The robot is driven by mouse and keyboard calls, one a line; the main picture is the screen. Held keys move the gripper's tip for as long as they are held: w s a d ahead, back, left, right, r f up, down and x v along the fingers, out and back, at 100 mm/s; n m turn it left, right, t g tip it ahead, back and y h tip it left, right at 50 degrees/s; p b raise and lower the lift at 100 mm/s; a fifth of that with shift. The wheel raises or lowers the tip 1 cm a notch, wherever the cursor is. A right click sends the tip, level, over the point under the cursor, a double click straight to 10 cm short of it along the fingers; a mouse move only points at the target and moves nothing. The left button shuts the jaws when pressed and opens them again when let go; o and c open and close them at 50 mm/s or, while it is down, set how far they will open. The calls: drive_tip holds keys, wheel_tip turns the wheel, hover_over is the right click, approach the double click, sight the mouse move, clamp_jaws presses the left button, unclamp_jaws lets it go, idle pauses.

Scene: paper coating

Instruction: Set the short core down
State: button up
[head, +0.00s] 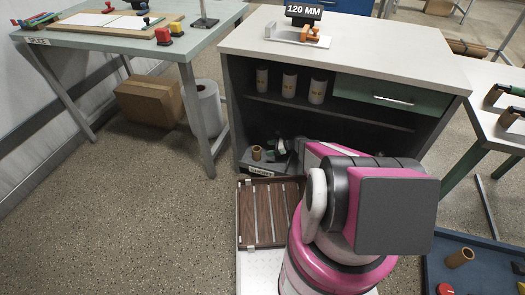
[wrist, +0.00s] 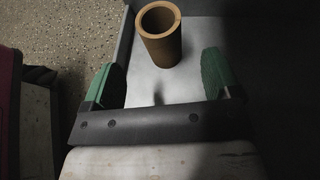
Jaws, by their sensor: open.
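A short brown cardboard core (wrist: 161,46) stands upright on a pale surface in the wrist view, its hollow top facing up. It also shows in the head view (head: 256,153), low in the open bay of the cabinet. My gripper (wrist: 163,72) is open, with one green finger on each side and clear space between them. The core is just beyond the fingertips, and I see no finger touching it. In the head view my gripper (head: 281,147) is small and partly dark, just right of the core, with my arm covering much of the bay.
The cabinet (head: 345,45) has a shelf with several pale rolls (head: 289,84) above my gripper. A brown slatted rack (head: 268,215) lies in front. Another brown core (head: 460,257) is in a blue tray (head: 478,277) at right. Open floor (head: 120,220) lies at left.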

drive_tip(key=s+d+r+n+h, duration=0.2)
drive_tip(key=s+r+n+h, duration=0.2)
drive_tip(key=r, duration=0.8)
drive_tip(key=s+d+r+n+g+h, duration=0.1)
drive_tip(key=s+d+r+n+h, duration=0.1)
drive_tip(key=s+r+n+h, duration=0.3)
drive_tip(key=s+d+r+n+g+h, duration=0.1)
drive_tip(key=s+d+r+n+h, duration=0.2)
drive_tip(key=s+r+n, duration=0.8)
drive_tip(key=s+r+h, duration=0.1)
drive_tip(key=s+r, duration=0.2)
drive_tip(key=r, duration=0.5)
drive_tip(key=shift+s+r, duration=0.15)
drive_tip(key=shift+r, duration=0.25)
drive_tip(key=shift+a+g, duration=0.1)
drive_tip(key=shift+g, duration=0.2)
